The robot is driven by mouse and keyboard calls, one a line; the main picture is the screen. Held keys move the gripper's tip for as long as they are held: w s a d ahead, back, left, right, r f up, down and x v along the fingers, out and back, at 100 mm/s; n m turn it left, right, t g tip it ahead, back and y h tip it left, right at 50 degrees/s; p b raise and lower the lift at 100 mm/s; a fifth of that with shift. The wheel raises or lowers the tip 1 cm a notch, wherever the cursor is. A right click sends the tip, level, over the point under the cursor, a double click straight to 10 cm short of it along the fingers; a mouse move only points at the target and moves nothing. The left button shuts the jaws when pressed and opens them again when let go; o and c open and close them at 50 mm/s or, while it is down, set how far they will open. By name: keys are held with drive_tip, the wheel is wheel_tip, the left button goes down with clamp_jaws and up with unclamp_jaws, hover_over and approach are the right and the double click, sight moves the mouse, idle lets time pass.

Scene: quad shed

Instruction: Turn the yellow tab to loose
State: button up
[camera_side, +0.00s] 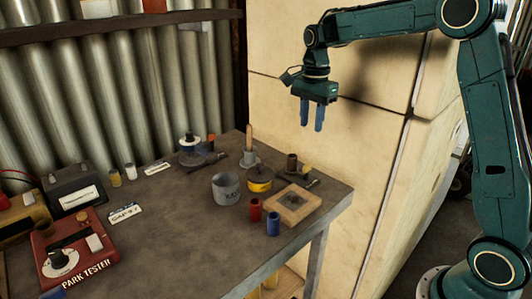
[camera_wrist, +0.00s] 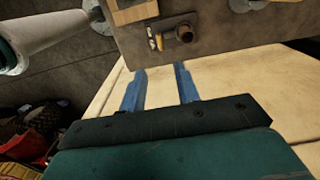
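My gripper (camera_side: 312,125) hangs high beside the tan wall, to the right of and above the bench. Its two blue fingers point down, apart, with nothing between them; they also show in the wrist view (camera_wrist: 160,84). A small yellow piece (camera_side: 306,170) stands beside a dark brown cylinder (camera_side: 292,162) near the bench's right end. The yellow piece (camera_wrist: 156,41) and the brown cylinder (camera_wrist: 184,33) show at the top of the wrist view, beyond the fingertips. A low yellow round thing (camera_side: 260,183) with a dark top stands to their left. I cannot read any tab marking.
A wooden block (camera_side: 281,212), a red cylinder (camera_side: 254,210), a blue cylinder (camera_side: 273,224) and a grey cup (camera_side: 226,189) crowd the bench's right end. A red tester box (camera_side: 90,258) stands at left. The bench's front middle is clear.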

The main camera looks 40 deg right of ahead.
sight(308, 164)
wheel_tip(308, 164, down, 13)
drive_tip(key=shift+r, duration=0.1)
idle(0.5)
clamp_jaws()
